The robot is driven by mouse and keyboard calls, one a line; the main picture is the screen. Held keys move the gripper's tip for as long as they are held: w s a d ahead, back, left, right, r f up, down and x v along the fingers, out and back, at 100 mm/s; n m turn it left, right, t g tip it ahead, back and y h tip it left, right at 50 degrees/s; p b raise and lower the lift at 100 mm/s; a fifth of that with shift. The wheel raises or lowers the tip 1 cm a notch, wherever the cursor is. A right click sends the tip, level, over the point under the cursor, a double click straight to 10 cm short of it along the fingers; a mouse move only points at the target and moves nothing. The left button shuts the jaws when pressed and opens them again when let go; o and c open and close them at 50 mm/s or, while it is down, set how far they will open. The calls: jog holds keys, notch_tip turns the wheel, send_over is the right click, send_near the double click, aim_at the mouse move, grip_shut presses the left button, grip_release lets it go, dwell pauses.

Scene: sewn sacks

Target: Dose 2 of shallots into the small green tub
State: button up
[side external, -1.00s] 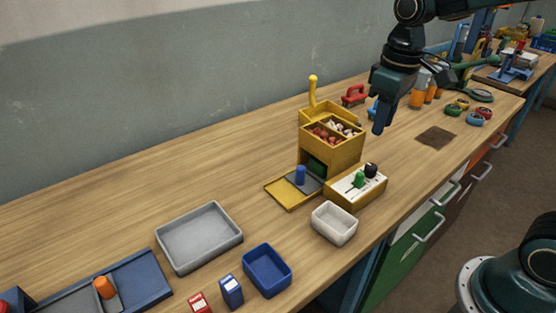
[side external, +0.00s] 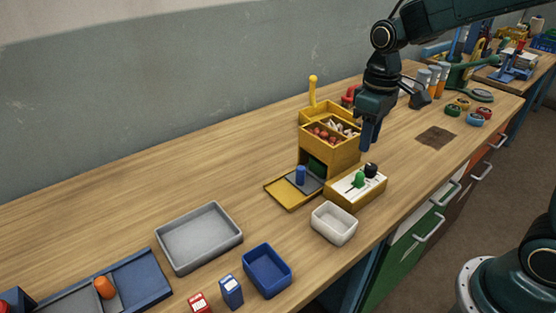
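A yellow dispenser box (side external: 345,160) stands mid-bench. One top compartment holds reddish-brown bulbs, likely the shallots (side external: 324,132); the other holds whitish pieces (side external: 345,125). A dark green surface (side external: 316,164) shows in its lower front opening; I cannot tell whether it is a tub. No small green tub stands out clearly on the bench. A yellow control box (side external: 357,186) with a green knob (side external: 358,180) and a black knob (side external: 371,170) sits beside the dispenser. My gripper (side external: 370,138) points down above the black knob, apart from it. Its fingers overlap from this angle.
A yellow-framed grey plate with a blue peg (side external: 300,175) lies before the opening. A white tub (side external: 334,223), a blue tub (side external: 267,270), a grey tray (side external: 199,237) and small cartons (side external: 231,291) stand nearer. A yellow lever (side external: 313,92) rises behind. The bench's left middle is clear.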

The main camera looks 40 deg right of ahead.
aim_at(361, 174)
notch_tip(361, 174, down, 10)
jog(key=shift+f, duration=0.1)
dwell(0.4)
grip_shut()
